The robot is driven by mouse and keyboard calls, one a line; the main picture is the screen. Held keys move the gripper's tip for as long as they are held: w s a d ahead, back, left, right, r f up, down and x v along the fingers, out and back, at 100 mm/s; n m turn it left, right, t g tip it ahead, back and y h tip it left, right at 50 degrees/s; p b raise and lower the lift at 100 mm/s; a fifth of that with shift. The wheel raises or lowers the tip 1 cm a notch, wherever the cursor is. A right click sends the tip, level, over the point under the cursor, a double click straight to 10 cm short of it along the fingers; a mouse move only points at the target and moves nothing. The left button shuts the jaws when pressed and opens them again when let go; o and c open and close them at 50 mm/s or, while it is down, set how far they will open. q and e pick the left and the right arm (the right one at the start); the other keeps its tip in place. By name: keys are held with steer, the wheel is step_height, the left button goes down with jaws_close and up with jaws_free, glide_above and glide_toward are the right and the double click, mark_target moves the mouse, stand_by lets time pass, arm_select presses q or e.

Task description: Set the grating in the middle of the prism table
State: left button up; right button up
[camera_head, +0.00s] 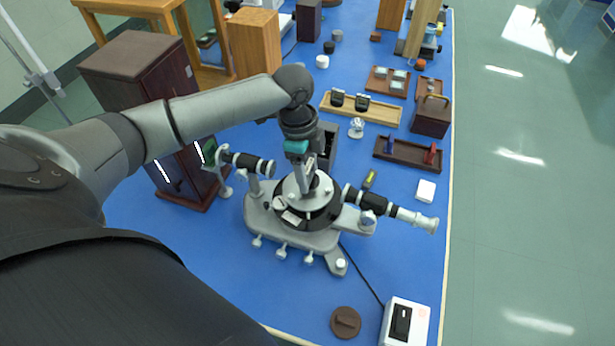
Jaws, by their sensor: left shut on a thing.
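The spectrometer (270,222) stands on the blue bench top, with a black telescope tube (248,163) on its left and a tube with a silver end (390,208) on its right. Its pale round prism table (322,192) is at the centre, above a dark ring. My left gripper (303,178) reaches down over the prism table and is shut on the grating, a small thing mostly hidden by the fingers. Whether the grating touches the table I cannot tell. My right gripper is not in view.
A dark wooden cabinet (140,70) stands left behind my arm. Wooden trays (361,107) with small parts lie behind the spectrometer. A white box (405,322) with a cable and a brown disc (345,322) are in front. The bench's right edge borders open floor.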

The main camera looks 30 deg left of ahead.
arm_select(q)
steer(key=shift+f, duration=1.05)
steer(key=shift+f, duration=0.2)
steer(key=o, duration=1.4)
steer(key=r, duration=0.4)
steer(key=a+r+p, duration=0.1)
steer(key=r, duration=0.7)
steer(key=shift+s+a+r, duration=0.15)
steer(key=shift+a+r, duration=0.05)
steer(key=shift+s+f, duration=0.1)
